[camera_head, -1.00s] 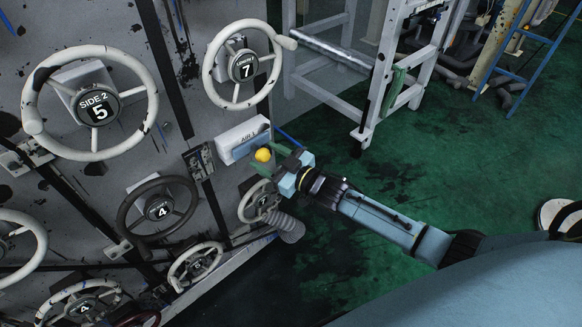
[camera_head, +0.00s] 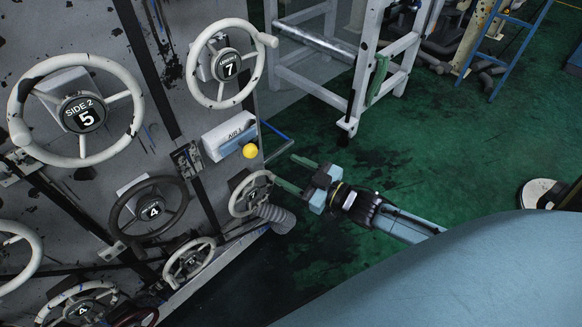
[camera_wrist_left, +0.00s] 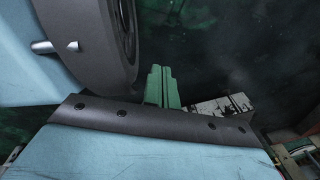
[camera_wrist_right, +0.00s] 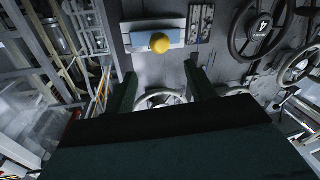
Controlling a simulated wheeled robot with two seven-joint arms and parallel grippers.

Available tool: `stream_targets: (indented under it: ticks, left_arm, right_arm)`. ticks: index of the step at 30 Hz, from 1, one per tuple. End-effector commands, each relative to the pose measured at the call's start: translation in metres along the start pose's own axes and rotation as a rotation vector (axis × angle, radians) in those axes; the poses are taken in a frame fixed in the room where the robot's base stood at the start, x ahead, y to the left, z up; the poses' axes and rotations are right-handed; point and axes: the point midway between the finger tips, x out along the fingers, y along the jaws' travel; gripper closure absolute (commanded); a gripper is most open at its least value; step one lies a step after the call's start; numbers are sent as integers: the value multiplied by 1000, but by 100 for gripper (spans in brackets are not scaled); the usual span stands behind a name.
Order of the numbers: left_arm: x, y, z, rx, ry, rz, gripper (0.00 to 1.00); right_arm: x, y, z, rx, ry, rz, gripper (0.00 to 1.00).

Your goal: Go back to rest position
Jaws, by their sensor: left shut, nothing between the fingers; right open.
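My right gripper (camera_head: 291,174) is open and empty in the head view. Its two green fingers point at the panel, apart from each other. The yellow ball knob (camera_head: 250,150) on the AIR box (camera_head: 229,134) is up and left of them, with a gap between. In the right wrist view the yellow ball (camera_wrist_right: 160,42) shows beyond the spread fingers (camera_wrist_right: 160,78). My left gripper (camera_wrist_left: 161,86) shows only in the left wrist view. Its green fingers are together with nothing between them, over a dark floor.
The grey panel (camera_head: 185,80) on the left carries several handwheels, among them the white number 7 wheel (camera_head: 225,64) and the dark number 4 wheel (camera_head: 150,209). A white frame stand (camera_head: 360,85) stands behind my right arm. Green floor (camera_head: 440,150) lies open to the right.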

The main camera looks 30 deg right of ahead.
Motion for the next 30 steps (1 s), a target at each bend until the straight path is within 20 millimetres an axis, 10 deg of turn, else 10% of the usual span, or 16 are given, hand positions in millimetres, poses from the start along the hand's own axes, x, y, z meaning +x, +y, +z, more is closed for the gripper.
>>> stream_targets:
  ticks: [8,14,21,30]
  left_arm:
    - [-3,0,0,0,-1,0,100]
    - [-41,-2,-3,-3,0,3,100]
    - [-104,23,-14,-23,13,41,100]
    - [-153,43,-26,-37,27,72,100]
  right_arm:
    - [-1,0,4,3,-15,7,45]
    - [-34,2,69,50,-283,105,45]
    - [-160,-61,180,162,-844,188,45]
    - [-317,-185,210,290,-1357,116,45]
